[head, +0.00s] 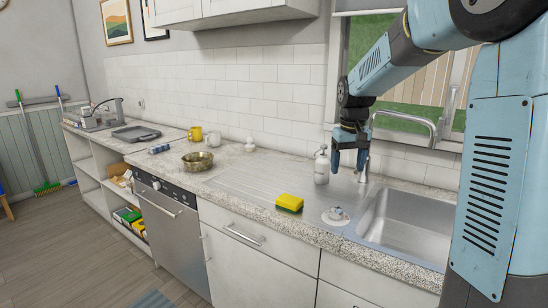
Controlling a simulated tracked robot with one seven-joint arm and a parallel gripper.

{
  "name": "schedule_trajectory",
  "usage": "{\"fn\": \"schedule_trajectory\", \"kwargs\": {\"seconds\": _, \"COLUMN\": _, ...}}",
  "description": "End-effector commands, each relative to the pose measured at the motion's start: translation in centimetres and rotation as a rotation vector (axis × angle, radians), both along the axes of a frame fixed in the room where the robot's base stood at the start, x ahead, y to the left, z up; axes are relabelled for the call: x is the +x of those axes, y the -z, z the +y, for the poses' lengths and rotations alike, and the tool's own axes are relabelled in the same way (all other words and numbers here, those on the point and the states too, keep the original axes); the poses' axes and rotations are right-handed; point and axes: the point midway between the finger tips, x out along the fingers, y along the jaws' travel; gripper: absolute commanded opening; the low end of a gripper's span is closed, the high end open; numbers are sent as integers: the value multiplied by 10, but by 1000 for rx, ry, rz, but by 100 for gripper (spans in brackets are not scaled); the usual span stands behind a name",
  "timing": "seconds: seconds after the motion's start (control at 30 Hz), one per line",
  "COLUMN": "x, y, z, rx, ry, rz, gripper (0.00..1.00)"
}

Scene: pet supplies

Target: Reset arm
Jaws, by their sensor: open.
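My arm reaches in from the right in the head view, its upper links close to the camera. My gripper (348,160) hangs down over the counter beside the sink, pointing downward. Its fingers are apart and nothing shows between them. It is in the air above the counter, in front of the tiled wall. The white soap bottle (321,167) stands just left of my gripper in the picture.
A yellow sponge (289,202) and a small whitish object (336,215) lie by the sink (408,222). A tall faucet (425,122) rises behind. A brass bowl (198,160), yellow mug (195,134) and grey tray (136,133) stand farther left. The ribbed drainboard (250,180) is mostly clear.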

Motion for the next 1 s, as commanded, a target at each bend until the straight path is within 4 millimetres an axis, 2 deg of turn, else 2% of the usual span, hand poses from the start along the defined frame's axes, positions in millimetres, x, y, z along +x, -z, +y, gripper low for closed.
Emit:
{"fn": "schedule_trajectory", "kwargs": {"seconds": 0.03, "x": -14, "y": -10, "z": 1, "rx": -3, "ry": 4, "rz": -20, "gripper": 73}}
{"fn": "schedule_trajectory", "kwargs": {"seconds": 0.2, "x": -57, "y": -31, "z": 1, "rx": -7, "ry": 20, "rz": -73, "gripper": 73}}
{"fn": "schedule_trajectory", "kwargs": {"seconds": 0.43, "x": -117, "y": -51, "z": 1, "rx": -5, "ry": 44, "rz": -146, "gripper": 73}}
{"fn": "schedule_trajectory", "kwargs": {"seconds": 0.73, "x": -193, "y": -59, "z": -1, "rx": 11, "ry": 76, "rz": -242, "gripper": 73}}
{"fn": "schedule_trajectory", "kwargs": {"seconds": 1.0, "x": -257, "y": -52, "z": -2, "rx": 36, "ry": 99, "rz": -327, "gripper": 73}}
